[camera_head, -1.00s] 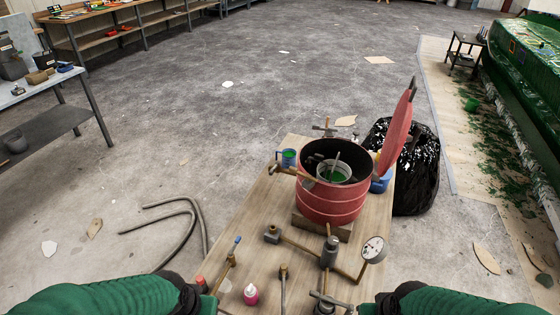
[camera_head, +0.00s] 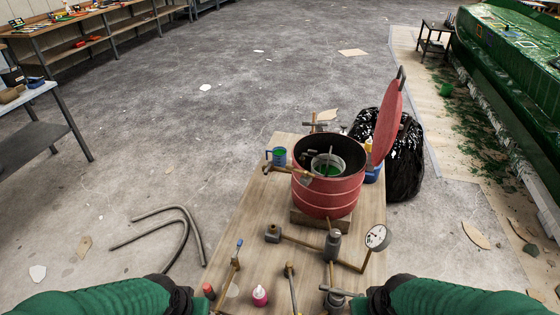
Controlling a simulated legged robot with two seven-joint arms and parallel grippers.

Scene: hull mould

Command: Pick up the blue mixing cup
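The blue mixing cup (camera_head: 277,156) stands upright on the wooden table (camera_head: 250,208), just left of the red pot's rim. It has a handle on its left side and green contents show inside. My two green-sleeved arms enter at the bottom left and bottom right corners. Both grippers are below the picture edge, so I cannot see their fingers. Both arms are well short of the cup, on the near side of the table.
The red pressure pot (camera_head: 328,190) has its lid (camera_head: 387,125) raised, with a container inside. Pipes and a gauge (camera_head: 377,237) stand in front of it. A pink bottle (camera_head: 260,295) is near. A black bag (camera_head: 405,165) stands behind right. Bent hoses (camera_head: 185,225) lie left.

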